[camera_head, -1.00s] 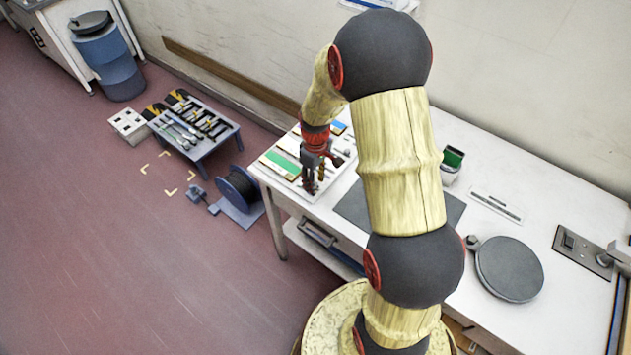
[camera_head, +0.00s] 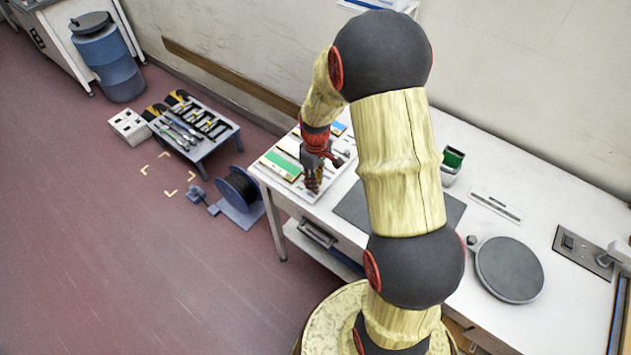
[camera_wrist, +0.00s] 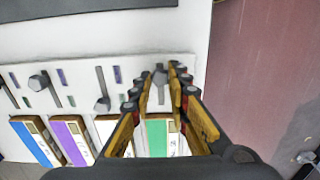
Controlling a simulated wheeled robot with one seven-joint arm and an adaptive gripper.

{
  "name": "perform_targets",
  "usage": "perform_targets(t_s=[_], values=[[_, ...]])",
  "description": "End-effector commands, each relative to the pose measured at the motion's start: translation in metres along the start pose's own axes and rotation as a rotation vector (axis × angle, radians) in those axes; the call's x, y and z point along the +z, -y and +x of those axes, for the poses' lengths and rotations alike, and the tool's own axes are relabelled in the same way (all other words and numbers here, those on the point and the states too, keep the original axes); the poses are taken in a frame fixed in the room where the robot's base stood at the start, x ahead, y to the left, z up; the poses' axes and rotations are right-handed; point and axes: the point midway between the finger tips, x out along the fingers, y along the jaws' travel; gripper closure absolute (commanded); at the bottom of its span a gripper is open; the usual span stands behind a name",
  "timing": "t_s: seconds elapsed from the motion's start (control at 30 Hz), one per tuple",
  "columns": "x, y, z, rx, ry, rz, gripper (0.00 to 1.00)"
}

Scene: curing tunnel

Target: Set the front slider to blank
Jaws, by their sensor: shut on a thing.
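A white slider panel (camera_wrist: 80,78) lies at the end of the table; in the wrist view it has several slots with grey knobs. A grey knob (camera_wrist: 160,74) in the rightmost slot, above a green-marked card (camera_wrist: 162,138), sits between my fingertips. My gripper (camera_wrist: 156,88) is shut on that knob, and its fingers hide part of the slot. In the head view my gripper (camera_head: 313,183) points down at the panel's front edge. Other knobs show in the wrist view, one high (camera_wrist: 38,81) and one lower (camera_wrist: 102,104). I cannot read the position marks.
Blue (camera_wrist: 36,142), purple (camera_wrist: 72,139) and white (camera_wrist: 113,130) cards lie beside the green one. A dark mat (camera_head: 352,208) lies near the panel. A green-topped container (camera_head: 451,165) and a round dark plate (camera_head: 509,268) stand farther right on the table.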

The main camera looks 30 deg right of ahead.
Motion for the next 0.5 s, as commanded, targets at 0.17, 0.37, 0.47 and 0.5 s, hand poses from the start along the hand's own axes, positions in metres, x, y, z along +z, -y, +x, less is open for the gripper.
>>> perform_targets(t_s=[0.17,0.37,0.47,0.5], values=[[0.000,0.000,0.000,0.000,0.000,0.000,1.00],[0.000,0.000,0.000,0.000,0.000,0.000,1.00],[-0.007,0.000,-0.001,0.000,0.000,-0.001,1.00],[-0.012,0.000,-0.001,0.000,0.000,-0.002,1.00]])
